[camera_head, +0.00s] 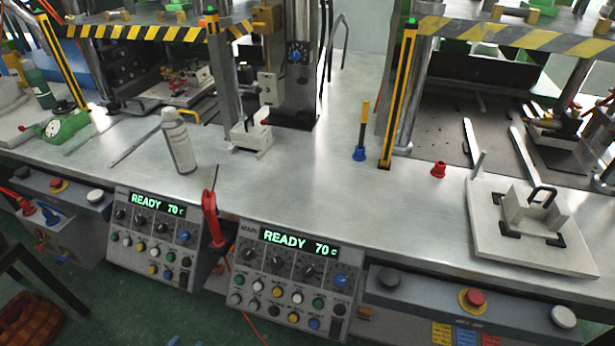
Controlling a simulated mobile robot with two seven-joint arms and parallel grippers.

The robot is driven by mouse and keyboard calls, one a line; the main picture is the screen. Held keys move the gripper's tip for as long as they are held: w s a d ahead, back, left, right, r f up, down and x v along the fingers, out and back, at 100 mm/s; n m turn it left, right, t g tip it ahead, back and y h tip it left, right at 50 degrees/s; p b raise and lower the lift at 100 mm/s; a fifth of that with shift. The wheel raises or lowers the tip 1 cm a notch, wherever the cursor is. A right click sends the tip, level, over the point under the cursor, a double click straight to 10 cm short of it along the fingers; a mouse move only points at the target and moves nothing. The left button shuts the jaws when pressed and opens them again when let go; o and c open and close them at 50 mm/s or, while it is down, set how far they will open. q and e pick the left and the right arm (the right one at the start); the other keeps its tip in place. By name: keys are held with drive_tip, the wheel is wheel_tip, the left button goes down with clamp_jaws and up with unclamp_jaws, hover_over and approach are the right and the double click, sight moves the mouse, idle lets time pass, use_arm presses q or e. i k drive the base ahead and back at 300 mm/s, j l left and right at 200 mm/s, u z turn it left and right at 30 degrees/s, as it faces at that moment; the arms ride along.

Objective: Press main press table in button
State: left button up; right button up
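The main press control panel (292,279) is fixed to the front of the metal table, and its display (298,243) reads READY 70 c. It has a row of knobs with a blue one (342,281) at the right, and rows of small white, yellow, green, black and blue push buttons (285,302) below. The button labels are too small to read, so I cannot tell which is the table in button. A similar panel (152,237) to the left also reads READY 70. Neither of my grippers is in view.
A grey box at the right carries a black button (389,277), a red stop button (472,298) and a white button (563,317). A red-handled tool (212,217) hangs between the panels. A spray can (179,142) and a white mould (530,229) stand on the table.

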sight(236, 299)
drive_tip(key=u, duration=0.85)
